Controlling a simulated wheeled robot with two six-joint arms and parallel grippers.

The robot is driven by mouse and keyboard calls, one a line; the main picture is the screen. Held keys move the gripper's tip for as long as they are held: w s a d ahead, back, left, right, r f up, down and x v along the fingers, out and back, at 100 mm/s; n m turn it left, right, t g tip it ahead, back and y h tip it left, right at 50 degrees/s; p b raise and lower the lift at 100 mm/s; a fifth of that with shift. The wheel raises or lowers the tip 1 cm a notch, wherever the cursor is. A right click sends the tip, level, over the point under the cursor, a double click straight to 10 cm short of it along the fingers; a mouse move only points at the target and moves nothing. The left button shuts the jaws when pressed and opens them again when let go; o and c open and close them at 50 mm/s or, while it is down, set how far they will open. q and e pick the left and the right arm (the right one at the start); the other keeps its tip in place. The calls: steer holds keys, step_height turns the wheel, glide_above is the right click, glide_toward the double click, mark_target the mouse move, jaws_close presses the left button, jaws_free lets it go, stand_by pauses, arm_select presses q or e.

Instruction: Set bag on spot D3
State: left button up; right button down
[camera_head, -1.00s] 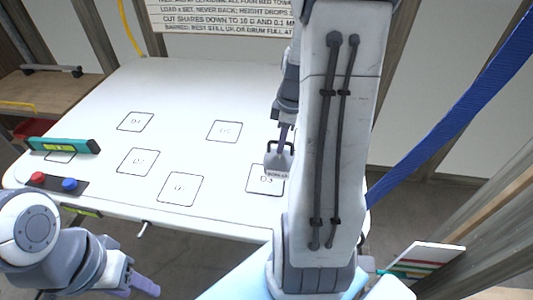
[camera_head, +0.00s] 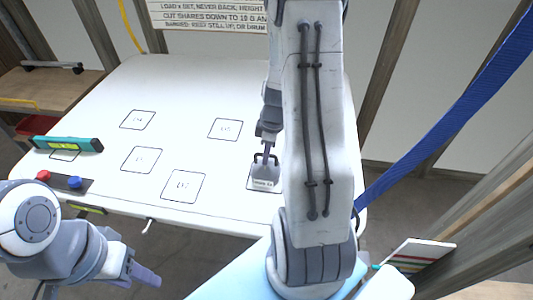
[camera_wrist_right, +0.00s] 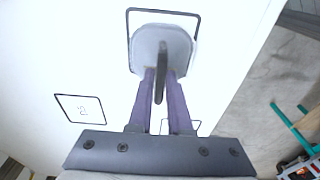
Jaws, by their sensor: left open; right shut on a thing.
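The grey bag (camera_head: 265,180) has a dark handle and a pale label. My right gripper (camera_head: 267,153) is shut on its handle from above. In the head view the bag covers most of a square outline, spot D3 (camera_head: 249,186). In the right wrist view, the bag (camera_wrist_right: 150,42) sits within or just above that outline (camera_wrist_right: 128,15), and purple fingers (camera_wrist_right: 161,88) close around the handle. I cannot tell whether the bag's base touches the surface. My left gripper (camera_head: 135,277) is open and empty, low at the front left, off the table.
A teal level (camera_head: 66,144) lies at the left edge, near a red button (camera_head: 43,175) and a blue button (camera_head: 75,182). A blue strap (camera_head: 450,115) hangs at right.

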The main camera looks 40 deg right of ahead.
steer(key=c, duration=0.8)
jaws_free()
steer(key=shift+f, duration=0.1)
steer(key=shift+c, duration=0.2)
